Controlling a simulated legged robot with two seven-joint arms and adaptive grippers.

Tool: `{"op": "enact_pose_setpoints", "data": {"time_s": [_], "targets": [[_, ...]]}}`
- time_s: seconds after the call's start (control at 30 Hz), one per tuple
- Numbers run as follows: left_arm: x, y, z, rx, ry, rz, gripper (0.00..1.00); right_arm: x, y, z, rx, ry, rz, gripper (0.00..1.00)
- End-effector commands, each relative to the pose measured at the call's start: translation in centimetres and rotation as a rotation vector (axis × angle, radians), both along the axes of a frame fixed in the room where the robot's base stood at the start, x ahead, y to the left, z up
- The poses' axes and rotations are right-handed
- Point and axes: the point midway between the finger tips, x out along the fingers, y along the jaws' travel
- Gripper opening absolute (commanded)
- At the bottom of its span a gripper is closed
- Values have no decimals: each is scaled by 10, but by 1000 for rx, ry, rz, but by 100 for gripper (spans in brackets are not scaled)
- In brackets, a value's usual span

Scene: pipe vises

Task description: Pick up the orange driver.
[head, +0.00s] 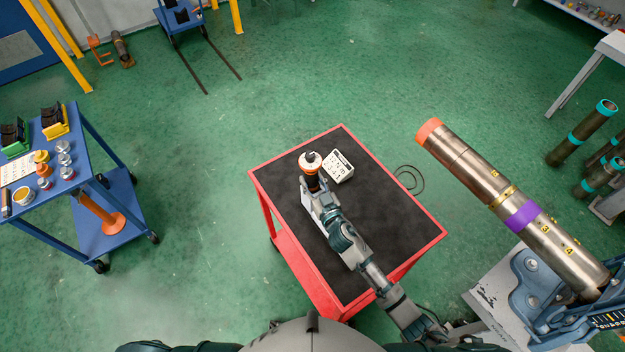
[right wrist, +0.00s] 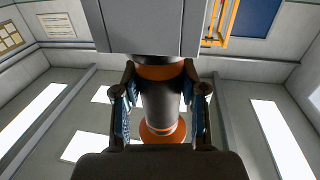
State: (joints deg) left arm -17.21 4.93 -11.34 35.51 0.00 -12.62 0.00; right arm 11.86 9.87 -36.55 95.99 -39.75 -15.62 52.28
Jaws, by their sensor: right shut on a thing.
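The orange driver (head: 311,161), a dark cylinder with orange bands and a pale top, shows in the head view over the far left part of the red cart's black top. My right gripper (head: 312,184) is shut on it. In the right wrist view the two fingers of the right gripper (right wrist: 160,108) press on both sides of the driver's dark grey body (right wrist: 160,98), with orange rings above and below. I cannot tell whether its lower end touches the cart. My left gripper is not in view.
A white box (head: 339,166) lies right of the driver on the cart (head: 405,205). A long pipe (head: 480,182) in a blue vise (head: 545,290) stands to the right. A blue cart (head: 75,135) with cans is at left. Green floor around is mostly clear.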

Motion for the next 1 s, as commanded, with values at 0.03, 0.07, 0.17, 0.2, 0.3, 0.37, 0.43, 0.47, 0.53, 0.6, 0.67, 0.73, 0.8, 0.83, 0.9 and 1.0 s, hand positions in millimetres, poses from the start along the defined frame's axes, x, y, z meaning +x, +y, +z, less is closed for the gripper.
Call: {"op": "enact_pose_setpoints", "data": {"time_s": [0.03,0.07,0.17,0.2,0.3,0.37,0.43,0.47,0.53,0.6,0.67,0.73,0.8,0.83,0.9,1.0], "targets": [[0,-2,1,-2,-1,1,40,1,0,7,2,-8,1,0],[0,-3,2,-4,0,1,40,1,0,9,2,-9,0,0],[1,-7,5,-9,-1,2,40,1,0,20,1,-11,0,0],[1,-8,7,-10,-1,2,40,1,0,26,2,-11,1,0],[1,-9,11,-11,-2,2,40,1,-1,41,2,-12,0,0],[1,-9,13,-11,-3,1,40,1,-1,52,1,-13,0,0],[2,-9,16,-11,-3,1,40,0,-1,66,1,-14,1,0],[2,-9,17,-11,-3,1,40,1,-1,71,1,-12,0,0],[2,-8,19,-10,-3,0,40,0,-1,85,1,-13,0,0],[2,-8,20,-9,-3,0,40,1,-1,99,1,-13,-1,0],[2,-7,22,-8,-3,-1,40,0,-1,111,1,-13,0,0],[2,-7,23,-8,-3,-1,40,0,-1,124,1,-13,-1,0],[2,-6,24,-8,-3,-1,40,0,-1,137,0,-12,0,0],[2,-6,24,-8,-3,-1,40,0,-1,143,1,-13,0,0],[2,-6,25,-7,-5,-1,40,0,-1,154,1,-12,-1,0],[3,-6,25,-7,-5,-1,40,0,-1,166,1,-10,-1,0]]}}
